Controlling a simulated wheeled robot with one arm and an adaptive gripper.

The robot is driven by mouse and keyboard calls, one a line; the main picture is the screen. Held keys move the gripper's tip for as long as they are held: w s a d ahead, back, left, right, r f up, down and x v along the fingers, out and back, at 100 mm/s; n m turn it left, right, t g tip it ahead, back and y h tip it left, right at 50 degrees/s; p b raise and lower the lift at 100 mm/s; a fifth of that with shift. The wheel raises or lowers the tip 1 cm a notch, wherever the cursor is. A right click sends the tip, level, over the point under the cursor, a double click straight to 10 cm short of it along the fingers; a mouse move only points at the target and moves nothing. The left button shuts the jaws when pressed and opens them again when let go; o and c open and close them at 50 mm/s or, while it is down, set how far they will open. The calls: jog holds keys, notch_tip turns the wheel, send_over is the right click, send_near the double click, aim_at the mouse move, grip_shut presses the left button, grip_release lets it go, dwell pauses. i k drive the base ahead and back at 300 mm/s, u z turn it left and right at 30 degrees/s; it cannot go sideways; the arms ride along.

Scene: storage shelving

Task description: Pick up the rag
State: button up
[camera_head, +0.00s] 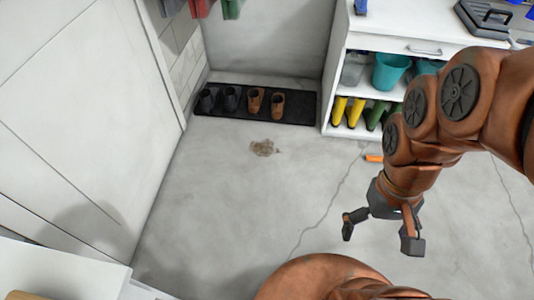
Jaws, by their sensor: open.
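I see nothing that is clearly a rag. A small mottled brown patch (264,147) lies on the grey floor in front of the shoe mat. I cannot tell whether it is a crumpled cloth or a stain. My gripper (380,236) is open and empty, its two dark fingers spread apart and pointing down over the bare floor. It is to the right of the brown patch and nearer to me, clearly apart from it.
A black mat (298,111) with several shoes lies by the back wall. A white shelf unit (404,93) holds a teal bucket (390,71) and yellow boots (347,112). A small orange object (374,157) lies near my arm. The middle floor is clear.

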aim_at(373, 159)
jog(key=z, duration=0.45)
jog(key=k, duration=0.4)
jog(key=z, duration=0.5)
jog(key=i, duration=1.45)
jog(key=u, duration=0.8)
jog(key=i, duration=0.55)
jog(key=u, duration=0.65)
